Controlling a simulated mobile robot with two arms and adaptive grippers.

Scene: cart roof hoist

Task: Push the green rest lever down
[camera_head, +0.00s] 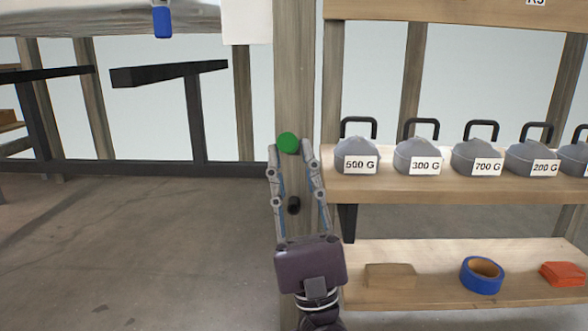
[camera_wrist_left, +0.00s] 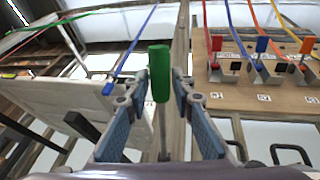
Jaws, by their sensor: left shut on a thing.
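The green rest lever (camera_head: 288,143) shows as a round green end in front of the wooden post, at the tips of my left gripper (camera_head: 292,157). In the left wrist view the lever (camera_wrist_left: 160,72) is an upright green handle on a thin stem, between the fingers of my left gripper (camera_wrist_left: 161,85). The fingers are shut on it from both sides. A small black knob (camera_head: 294,205) shows lower on the post, between the fingers. My right gripper is in neither view.
A shelf (camera_head: 400,187) right of the post holds several grey weights with black handles. A lower shelf (camera_head: 420,285) holds a blue tape roll (camera_head: 482,274) and an orange item (camera_head: 563,274). A black rail (camera_head: 170,73) stands left. Floor at left is clear.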

